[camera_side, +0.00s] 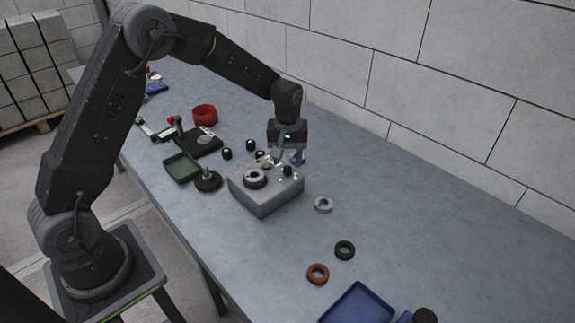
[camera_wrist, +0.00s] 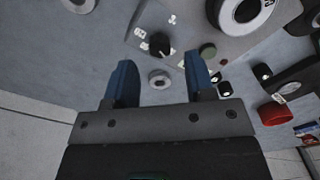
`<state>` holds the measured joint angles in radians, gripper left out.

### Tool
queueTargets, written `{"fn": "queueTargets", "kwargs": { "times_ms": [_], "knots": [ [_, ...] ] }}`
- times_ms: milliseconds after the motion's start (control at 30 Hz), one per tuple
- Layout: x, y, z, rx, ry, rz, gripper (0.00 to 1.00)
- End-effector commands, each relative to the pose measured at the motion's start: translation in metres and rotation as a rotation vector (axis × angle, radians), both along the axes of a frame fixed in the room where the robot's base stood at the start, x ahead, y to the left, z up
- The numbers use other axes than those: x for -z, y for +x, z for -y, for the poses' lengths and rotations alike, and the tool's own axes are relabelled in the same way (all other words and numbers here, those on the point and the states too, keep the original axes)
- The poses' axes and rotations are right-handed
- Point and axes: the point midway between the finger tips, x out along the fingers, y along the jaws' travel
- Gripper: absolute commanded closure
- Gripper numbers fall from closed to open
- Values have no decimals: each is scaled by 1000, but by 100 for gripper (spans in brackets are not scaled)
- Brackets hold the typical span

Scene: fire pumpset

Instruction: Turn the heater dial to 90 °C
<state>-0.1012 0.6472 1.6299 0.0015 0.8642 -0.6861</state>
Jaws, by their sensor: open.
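The heater is a grey box (camera_side: 265,190) with a black round dial (camera_side: 287,171) on its top, near the far right edge. In the wrist view the dial (camera_wrist: 160,44) has a pale pointer mark and white labels (camera_wrist: 140,32) around it, too small to read. My gripper (camera_wrist: 160,68) is open, with its two blue fingers apart and nothing between them. In the side view my gripper (camera_side: 290,157) hangs pointing down just above and behind the box. In the wrist view the dial shows beyond the fingertips, between them, and appears apart from both.
A grey ring with a dark centre (camera_side: 255,178) sits on the box, and a green button (camera_wrist: 207,52) is near the dial. A pale ring (camera_side: 323,204), a black ring (camera_side: 344,250) and a red ring (camera_side: 318,273) lie rightward. A green tray (camera_side: 182,167) stands left.

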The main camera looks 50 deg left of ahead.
Motion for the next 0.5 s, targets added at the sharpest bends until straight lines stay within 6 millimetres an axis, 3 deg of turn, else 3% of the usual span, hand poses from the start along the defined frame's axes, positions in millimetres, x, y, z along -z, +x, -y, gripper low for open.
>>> {"fn": "queueTargets", "kwargs": {
  "times_ms": [200, 500],
  "knots": [
    [27, 0, 0, 0, 1, -1, 50],
    [34, 0, 0, 0, 1, 1, 50]
  ]
}}
